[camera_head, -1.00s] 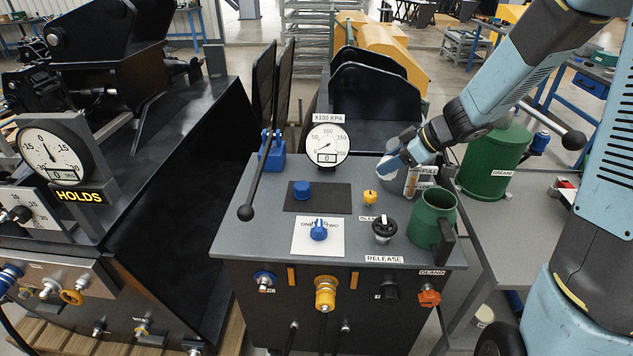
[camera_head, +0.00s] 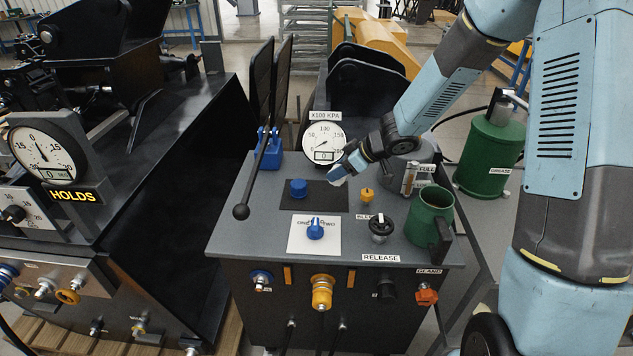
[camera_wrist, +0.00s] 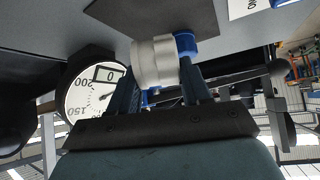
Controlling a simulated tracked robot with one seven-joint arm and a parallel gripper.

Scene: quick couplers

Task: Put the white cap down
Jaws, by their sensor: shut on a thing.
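The white cap (camera_wrist: 155,62) is between the two fingers of my gripper (camera_wrist: 162,86) in the wrist view. In the head view only a small pale part of the cap (camera_head: 337,181) shows below my gripper (camera_head: 343,172); the fingers hide the rest. My gripper is shut on the cap near the right back part of the dark mat (camera_head: 326,202). A blue cap (camera_head: 299,188) stands on the left part of this mat. It also shows just beyond the white cap in the wrist view (camera_wrist: 187,42). I cannot tell whether the white cap touches the mat.
A pressure gauge (camera_head: 323,141) stands behind the mat. A yellow fitting (camera_head: 367,195), a black knob (camera_head: 381,228) and a green mug-like can (camera_head: 428,217) are to the right. A blue selector knob (camera_head: 316,229) is in front. A long black lever (camera_head: 255,175) rises at the left.

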